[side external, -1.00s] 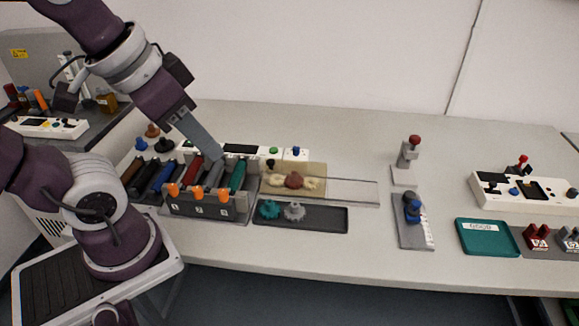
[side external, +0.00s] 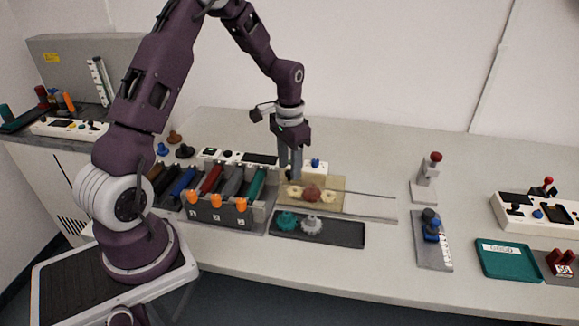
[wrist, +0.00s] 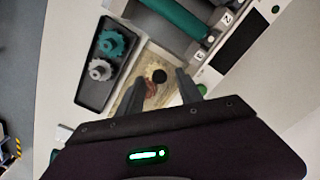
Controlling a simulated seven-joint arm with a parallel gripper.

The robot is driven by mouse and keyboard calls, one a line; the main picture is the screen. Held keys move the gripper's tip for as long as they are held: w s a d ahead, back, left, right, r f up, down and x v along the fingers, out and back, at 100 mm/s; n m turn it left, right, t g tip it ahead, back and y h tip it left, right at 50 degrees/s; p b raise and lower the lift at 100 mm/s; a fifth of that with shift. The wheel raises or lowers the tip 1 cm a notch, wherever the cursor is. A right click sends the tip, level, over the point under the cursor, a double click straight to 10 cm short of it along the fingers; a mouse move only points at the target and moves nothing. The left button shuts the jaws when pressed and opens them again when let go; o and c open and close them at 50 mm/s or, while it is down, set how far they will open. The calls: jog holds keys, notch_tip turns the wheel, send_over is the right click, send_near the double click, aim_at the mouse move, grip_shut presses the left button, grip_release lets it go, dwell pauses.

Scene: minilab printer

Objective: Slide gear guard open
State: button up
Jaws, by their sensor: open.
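The gear guard is a see-through cover that I can barely make out over a tan gear board (side external: 338,184); the board also shows in the wrist view (wrist: 153,57). A red-brown gear (side external: 312,194) sits between two cream gears on it. Thin pale rails (side external: 372,206) run right from the board. In the wrist view a round black knob (wrist: 160,76) stands over the board. My gripper (side external: 291,173) points down at the board's back left edge. In the wrist view its open fingers (wrist: 162,78) appear on either side of the knob; contact cannot be told.
A rack of coloured rollers (side external: 218,208) stands close left of the board. A dark tray (side external: 345,233) with a teal gear (side external: 286,221) and a grey gear (side external: 312,226) lies in front. A white control panel (side external: 240,158) is behind.

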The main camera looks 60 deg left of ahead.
jog(key=shift+f, duration=0.45)
jog(key=shift+c, duration=0.2)
grip_shut()
jog(key=shift+w+d+r, duration=0.1)
dwell(0.8)
